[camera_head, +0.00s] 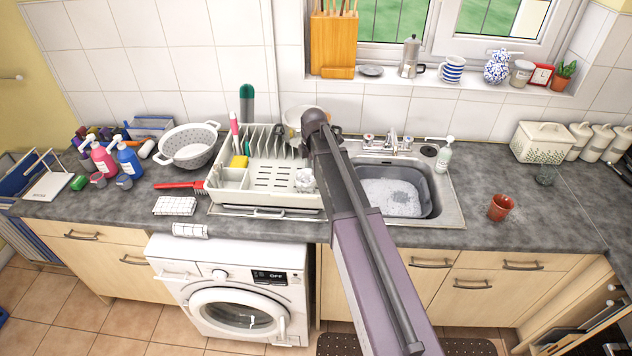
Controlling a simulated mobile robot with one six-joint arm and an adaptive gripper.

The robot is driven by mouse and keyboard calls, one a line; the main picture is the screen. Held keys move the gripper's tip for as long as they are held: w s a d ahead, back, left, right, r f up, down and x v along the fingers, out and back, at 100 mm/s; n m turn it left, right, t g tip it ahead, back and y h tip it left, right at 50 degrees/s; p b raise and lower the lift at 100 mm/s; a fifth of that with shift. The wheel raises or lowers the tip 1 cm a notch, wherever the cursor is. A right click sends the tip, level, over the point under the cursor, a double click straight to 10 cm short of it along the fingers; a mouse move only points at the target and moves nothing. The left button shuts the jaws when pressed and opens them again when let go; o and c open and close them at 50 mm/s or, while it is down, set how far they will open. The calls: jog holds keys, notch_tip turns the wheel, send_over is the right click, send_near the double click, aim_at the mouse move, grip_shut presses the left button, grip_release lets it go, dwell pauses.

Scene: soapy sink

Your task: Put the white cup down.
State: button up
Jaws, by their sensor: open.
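A small whitish, rounded thing (305,180) sits at the right end of the dish rack (268,198), partly hidden by my arm. It may be the white cup, but it is too small to be sure. My arm crosses the middle of the view, from the bottom right up to a joint above the rack. My gripper's fingers do not show; the arm hides what lies behind it.
A sink (398,192) with suds lies right of my arm. A colander (188,146) and a red brush (180,186) are left of the rack. A terracotta cup (501,207) stands on the right worktop (545,225), which has free room around it.

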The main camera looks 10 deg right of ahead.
jog(key=s+a+m+g, duration=0.1)
jog(key=s+m, duration=1.9)
jog(key=s, duration=0.5)
jog(key=shift+s+a, duration=0.25)
jog(key=shift+a, duration=0.1)
jog(key=shift+f, duration=0.2)
notch_tip(320, 180, down, 8)
jog(key=b, duration=0.8)
